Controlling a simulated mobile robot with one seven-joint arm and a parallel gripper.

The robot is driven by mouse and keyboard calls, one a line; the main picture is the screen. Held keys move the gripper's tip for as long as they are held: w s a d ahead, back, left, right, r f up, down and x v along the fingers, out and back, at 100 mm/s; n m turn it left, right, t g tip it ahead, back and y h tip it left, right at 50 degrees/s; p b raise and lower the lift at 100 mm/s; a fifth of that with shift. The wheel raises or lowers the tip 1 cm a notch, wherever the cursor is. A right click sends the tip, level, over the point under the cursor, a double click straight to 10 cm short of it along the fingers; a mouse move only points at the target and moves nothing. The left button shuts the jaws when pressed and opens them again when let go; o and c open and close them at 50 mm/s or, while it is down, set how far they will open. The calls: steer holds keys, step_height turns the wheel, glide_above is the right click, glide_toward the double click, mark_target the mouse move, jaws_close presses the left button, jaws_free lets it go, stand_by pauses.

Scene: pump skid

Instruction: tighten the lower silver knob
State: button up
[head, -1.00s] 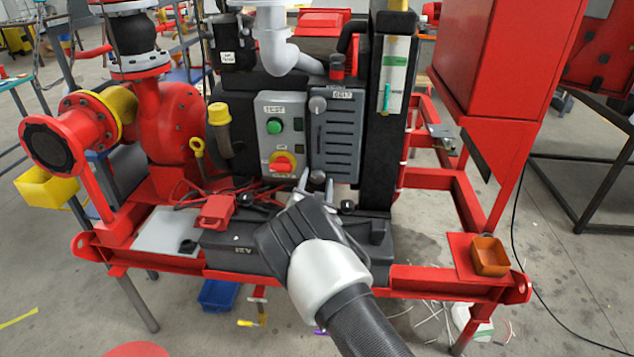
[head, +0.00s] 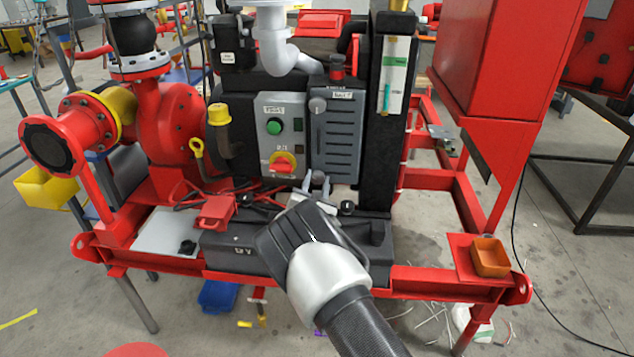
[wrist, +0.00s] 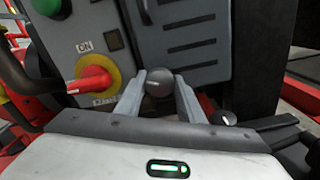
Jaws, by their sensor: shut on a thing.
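The lower silver knob (head: 318,176) sits at the bottom of the grey slotted cover (head: 336,140) on the control box. In the wrist view the round knob (wrist: 159,84) is between the two fingers. My gripper (head: 318,184) is shut on this knob, one finger on each side. In the wrist view my gripper (wrist: 158,92) shows both fingertips against it. The upper silver knob (head: 317,105) is at the top of the same cover, clear of my gripper.
Left of the cover is a panel with a green button (head: 273,127) and a red switch on a yellow ring (head: 283,163). A black battery-like box (head: 230,250) lies below. An orange bin (head: 490,257) stands at the right.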

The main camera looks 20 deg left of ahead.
steer(key=n, duration=0.5)
steer(key=shift+a+b, duration=0.1)
steer(key=shift+b, duration=0.3)
steer(key=n, duration=0.4)
steer(key=shift+n, duration=0.4)
steer(key=o, duration=1.1)
steer(key=shift+c, duration=0.2)
steer(key=p+v, duration=0.1)
steer(key=v, duration=1.6)
steer(key=shift+s+p, duration=0.25)
steer(key=shift+p, duration=0.15)
steer(key=shift+f, duration=0.1)
